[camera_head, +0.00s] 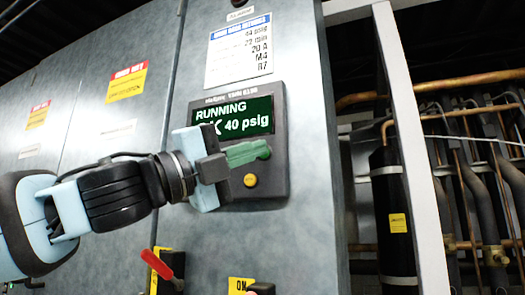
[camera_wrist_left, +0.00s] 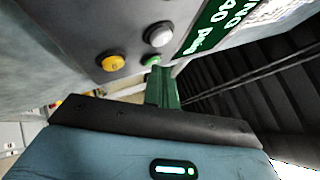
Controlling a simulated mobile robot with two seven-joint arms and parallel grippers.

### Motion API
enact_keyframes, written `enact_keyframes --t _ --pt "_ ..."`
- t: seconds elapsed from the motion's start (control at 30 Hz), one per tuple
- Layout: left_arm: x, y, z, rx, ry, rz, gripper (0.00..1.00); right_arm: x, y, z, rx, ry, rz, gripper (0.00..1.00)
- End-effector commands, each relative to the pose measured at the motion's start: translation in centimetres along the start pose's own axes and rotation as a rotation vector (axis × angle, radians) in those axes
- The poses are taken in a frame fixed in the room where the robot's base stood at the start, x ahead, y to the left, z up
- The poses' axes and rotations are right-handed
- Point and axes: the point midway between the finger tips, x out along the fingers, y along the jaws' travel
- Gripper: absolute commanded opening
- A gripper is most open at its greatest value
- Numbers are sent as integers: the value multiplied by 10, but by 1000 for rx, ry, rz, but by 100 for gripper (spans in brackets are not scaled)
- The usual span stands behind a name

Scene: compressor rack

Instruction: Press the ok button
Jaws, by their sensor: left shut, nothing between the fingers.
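The controller panel (camera_head: 281,185) is a dark box on the grey cabinet, with a green display (camera_head: 232,118) reading RUNNING and 40 psig. A yellow button (camera_head: 250,180) shows below the display. In the left wrist view the panel has a yellow button (camera_wrist_left: 112,62), a white button (camera_wrist_left: 158,34) and a small green button (camera_wrist_left: 151,60). No ok label is readable. My left gripper (camera_head: 262,151) is shut and empty, its green fingers in front of the panel under the display. Their tips (camera_wrist_left: 157,70) are at the green button; I cannot tell whether they touch. My right gripper is out of view.
A red lever (camera_head: 157,264) and a yellow ON label (camera_head: 241,286) are below the panel. A paper sign (camera_head: 239,50) is above it. Copper pipes (camera_head: 440,84) and a black cylinder (camera_head: 392,215) stand in the open bay on the right, behind a white post.

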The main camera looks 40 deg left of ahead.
Motion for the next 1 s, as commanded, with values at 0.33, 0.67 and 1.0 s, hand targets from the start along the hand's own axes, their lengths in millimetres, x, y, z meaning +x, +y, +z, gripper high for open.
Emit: enact_keyframes --t 0.33,0.67,1.0 --pt "-10 -8 -6 -1 -2 -1 0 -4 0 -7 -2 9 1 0" --pt "-11 -7 -7 -1 -1 1 0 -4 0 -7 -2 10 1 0" --pt "-28 -23 -19 0 0 -4 0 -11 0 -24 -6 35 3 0"
